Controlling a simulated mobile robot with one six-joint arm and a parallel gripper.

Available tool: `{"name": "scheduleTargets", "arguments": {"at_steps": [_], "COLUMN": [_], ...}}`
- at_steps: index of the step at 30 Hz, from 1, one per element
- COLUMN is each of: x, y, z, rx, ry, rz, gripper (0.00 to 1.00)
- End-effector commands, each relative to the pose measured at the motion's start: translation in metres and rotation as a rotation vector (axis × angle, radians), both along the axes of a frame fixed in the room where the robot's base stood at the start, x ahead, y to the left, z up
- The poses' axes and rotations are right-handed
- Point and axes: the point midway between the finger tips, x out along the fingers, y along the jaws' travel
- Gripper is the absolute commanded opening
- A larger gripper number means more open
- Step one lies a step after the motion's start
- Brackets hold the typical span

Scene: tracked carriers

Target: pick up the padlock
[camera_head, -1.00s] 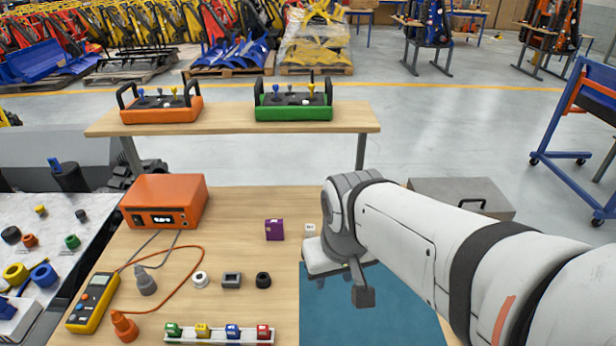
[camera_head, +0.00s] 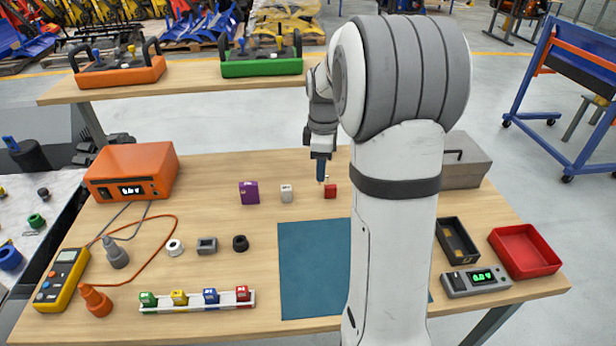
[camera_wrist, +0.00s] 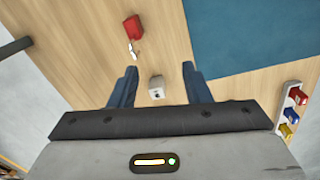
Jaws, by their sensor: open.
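A small red block (camera_head: 330,190), apparently the padlock, sits on the wooden table near the back edge of the blue mat. In the wrist view the red block (camera_wrist: 133,27) has a pale metallic piece at one end, lying ahead and left of my fingertips. My gripper (camera_wrist: 159,70) is open and empty, with blue fingers pointing down toward the table. In the head view my gripper (camera_head: 321,172) shows just beside the red block, partly covering the space to its left.
The blue mat (camera_head: 312,270) lies in front. A rack of coloured blocks (camera_head: 198,307) is at the front left. A grey case (camera_head: 465,160) and red tray (camera_head: 525,251) are on the right.

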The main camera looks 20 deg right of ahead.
Motion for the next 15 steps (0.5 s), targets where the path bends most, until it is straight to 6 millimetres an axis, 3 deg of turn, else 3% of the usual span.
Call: {"name": "scheduleTargets", "arguments": {"at_steps": [1,6,15], "x": [0.011,0.032,0.035], "y": [-0.011,-0.032,-0.037], "z": [-0.015,-0.035,-0.066], "rx": [0.001,0.004,0.006], "ry": [0.012,0.031,0.038], "rz": [0.051,0.184,0.220], "gripper": [0.44,0.44,0.44]}}
